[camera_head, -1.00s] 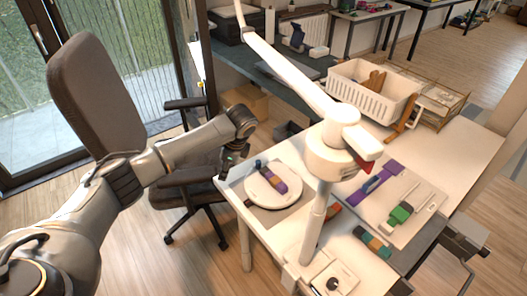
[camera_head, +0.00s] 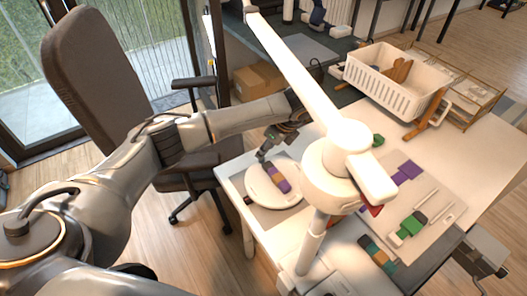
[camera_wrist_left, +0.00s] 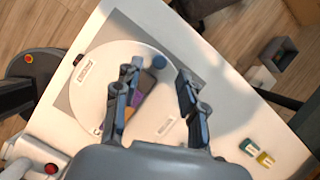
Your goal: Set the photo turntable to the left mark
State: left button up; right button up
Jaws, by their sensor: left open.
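The photo turntable is a round white disc (camera_head: 258,188) on a grey mat at the table's left end. A braided purple-and-orange piece (camera_head: 278,180) lies on it. My left gripper (camera_head: 265,154) is open at the disc's far edge. The braided piece (camera_wrist_left: 147,85) is partly hidden by a finger. Small printed labels show on the disc; I cannot read them. My right gripper is not in view.
A white jointed lamp (camera_head: 340,160) stands over the table and hides part of it. A white basket (camera_head: 392,82) stands at the back. Purple and green pieces (camera_head: 410,226) lie on a board to the right. A chair (camera_head: 195,160) stands beyond the table's left edge.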

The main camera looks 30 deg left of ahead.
pick_arm(q)
jog(key=x, duration=0.2)
jog(key=shift+a+f, duration=0.35)
jog(key=shift+f, duration=0.4)
jog(key=shift+c, duration=1)
grip_shut()
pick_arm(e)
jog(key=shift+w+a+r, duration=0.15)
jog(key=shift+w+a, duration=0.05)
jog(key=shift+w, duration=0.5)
